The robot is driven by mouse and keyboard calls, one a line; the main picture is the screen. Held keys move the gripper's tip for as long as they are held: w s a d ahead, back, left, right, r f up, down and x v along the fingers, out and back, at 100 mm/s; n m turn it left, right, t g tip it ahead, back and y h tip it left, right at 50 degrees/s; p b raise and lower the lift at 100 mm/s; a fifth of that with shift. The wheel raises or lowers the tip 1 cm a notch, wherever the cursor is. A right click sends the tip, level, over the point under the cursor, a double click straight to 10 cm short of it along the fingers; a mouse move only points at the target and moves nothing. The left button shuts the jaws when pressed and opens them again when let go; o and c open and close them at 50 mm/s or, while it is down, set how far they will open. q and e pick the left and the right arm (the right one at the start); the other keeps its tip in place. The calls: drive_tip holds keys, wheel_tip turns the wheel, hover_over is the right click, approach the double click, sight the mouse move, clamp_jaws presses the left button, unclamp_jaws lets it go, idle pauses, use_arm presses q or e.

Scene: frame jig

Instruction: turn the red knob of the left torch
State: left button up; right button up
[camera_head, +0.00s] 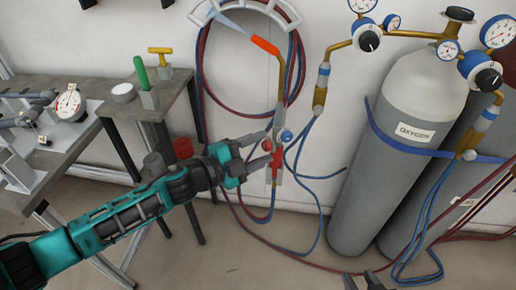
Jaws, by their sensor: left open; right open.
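The torch (281,88) hangs upright in front of the wall, with a brass neck and an orange tip. Its blue knob (287,136) is on the right side of its body. Its small red knob (267,145) is on the left side, between the fingers of my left gripper (269,149). That gripper reaches in from the left and is open around or just in front of the knob; contact cannot be told. My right gripper (364,282) shows only as dark fingertips at the bottom edge, open and apart from the torch.
Grey cylinders (398,170) with gauges stand at the right, held by a blue strap. Red and blue hoses hang on the wall and trail over the floor. A side table (148,100) with a green-handled tool and a workbench (75,135) stand at the left.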

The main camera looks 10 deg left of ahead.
use_arm(q)
drive_tip(key=v, duration=1.3)
drive_tip(key=shift+d, duration=0.1)
